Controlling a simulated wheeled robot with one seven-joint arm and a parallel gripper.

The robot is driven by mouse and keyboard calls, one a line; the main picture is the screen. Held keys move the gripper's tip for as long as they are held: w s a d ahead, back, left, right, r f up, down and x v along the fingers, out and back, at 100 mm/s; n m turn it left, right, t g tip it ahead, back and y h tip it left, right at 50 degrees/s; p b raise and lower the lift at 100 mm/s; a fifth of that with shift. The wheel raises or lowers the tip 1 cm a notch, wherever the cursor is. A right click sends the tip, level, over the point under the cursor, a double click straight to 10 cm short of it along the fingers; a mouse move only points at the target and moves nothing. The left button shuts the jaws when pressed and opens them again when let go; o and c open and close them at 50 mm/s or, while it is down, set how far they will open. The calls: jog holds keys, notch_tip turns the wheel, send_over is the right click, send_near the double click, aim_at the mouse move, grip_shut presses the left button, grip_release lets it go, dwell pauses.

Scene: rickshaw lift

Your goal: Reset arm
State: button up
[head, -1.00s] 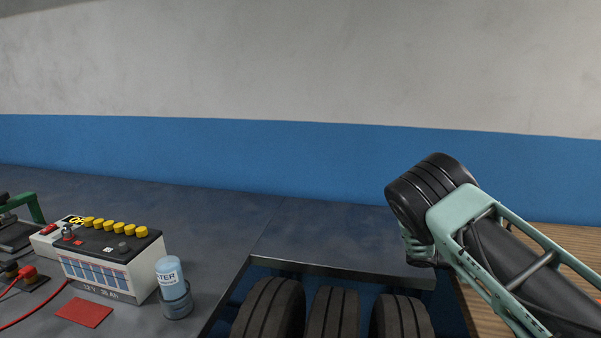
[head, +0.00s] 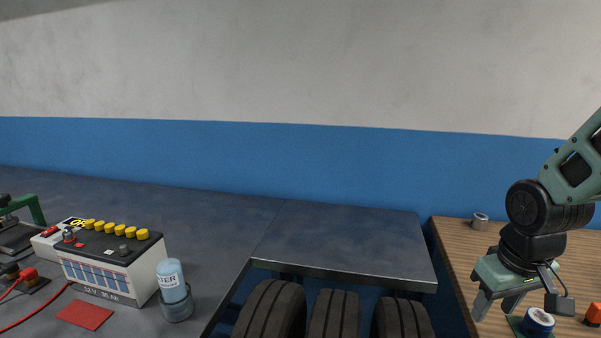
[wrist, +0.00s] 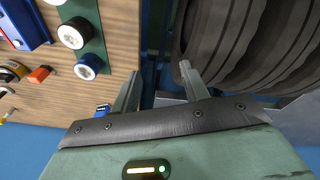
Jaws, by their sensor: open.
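My gripper (head: 496,305) is at the right in the head view, pointing down at the near left part of the wooden table (head: 455,250). Its two fingers are apart with nothing between them. In the wrist view my gripper (wrist: 160,72) shows open and empty, between the wooden board's edge (wrist: 125,55) on the left and black tyres (wrist: 240,50) on the right. My arm reaches in from the right edge.
A blue-and-white roll (head: 537,322) lies close beside my gripper, with an orange item (head: 593,314) further right. A grey ring (head: 480,221) sits at the table's back. Tyres (head: 335,315) stand below the dark bench (head: 350,240). A battery (head: 110,265) and bottle (head: 170,280) are left.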

jog(key=s+a+r+n+g, duration=0.1)
jog(key=s+a+n, duration=0.2)
jog(key=s+a, duration=0.5)
jog(key=s+a+r+n+y, duration=0.1)
jog(key=s+a+r+n, duration=0.1)
jog(key=s+a, duration=0.5)
jog(key=a+n, duration=0.1)
jog(key=a, duration=0.3)
jog(key=shift+s+a+r+g, duration=0.25)
jog(key=shift+s+a+g, duration=0.05)
jog(key=shift+s+g, duration=0.1)
